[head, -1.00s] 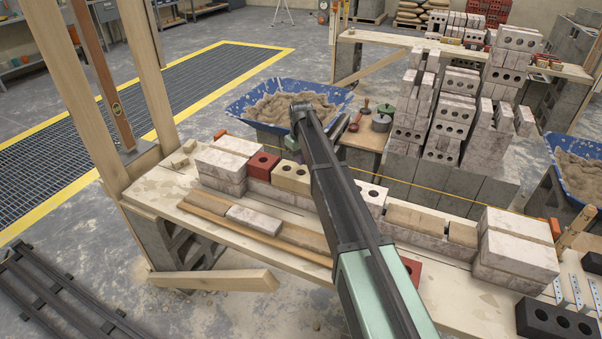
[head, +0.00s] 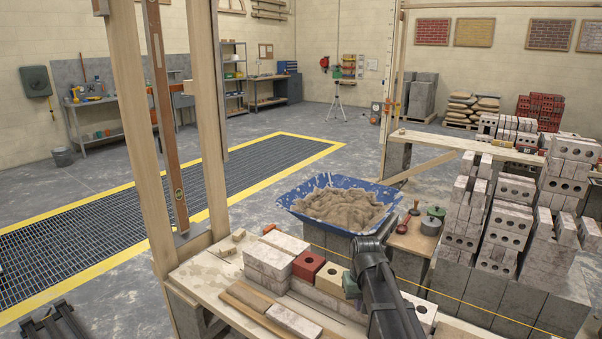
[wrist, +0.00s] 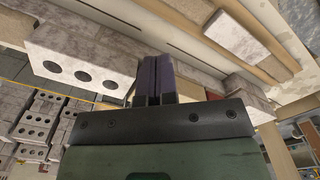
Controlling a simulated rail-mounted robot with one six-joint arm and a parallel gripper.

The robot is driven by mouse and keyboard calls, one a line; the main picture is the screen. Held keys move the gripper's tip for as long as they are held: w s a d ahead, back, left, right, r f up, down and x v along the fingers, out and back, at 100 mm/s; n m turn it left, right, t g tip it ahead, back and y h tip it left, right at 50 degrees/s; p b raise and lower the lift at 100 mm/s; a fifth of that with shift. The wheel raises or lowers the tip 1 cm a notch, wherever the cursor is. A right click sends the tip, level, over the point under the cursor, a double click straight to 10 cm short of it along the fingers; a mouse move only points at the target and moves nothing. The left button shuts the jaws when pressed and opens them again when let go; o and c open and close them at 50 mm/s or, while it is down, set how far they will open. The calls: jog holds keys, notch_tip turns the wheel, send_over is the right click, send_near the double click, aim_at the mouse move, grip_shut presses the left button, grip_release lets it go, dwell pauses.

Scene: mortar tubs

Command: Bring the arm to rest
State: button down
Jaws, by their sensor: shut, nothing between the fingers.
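My gripper (wrist: 154,78) shows in the wrist view with its two dark fingers together and nothing between them. The fingers point toward the bench top, near a pale brick with round holes (wrist: 80,62). I cannot tell the gap between fingertips and bricks. In the head view my arm rises from the bottom edge, right of centre, to a dark bend in front of the mortar tub.
A bench (head: 205,270) carries pale bricks (head: 275,258), a red brick (head: 308,265) and a cream brick (head: 331,278). A blue tub of mortar (head: 290,203) stands behind it. A wooden post (head: 142,140) rises at left; a yellow line (head: 480,297) runs along the bench.

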jog(key=s+r+p, duration=0.2)
jog(key=s, duration=0.7)
jog(key=s+r+p, duration=0.2)
jog(key=s+r, duration=0.1)
jog(key=s, duration=0.5)
jog(key=shift+s+r+m, duration=0.35)
jog(key=shift+s+m, duration=0.05)
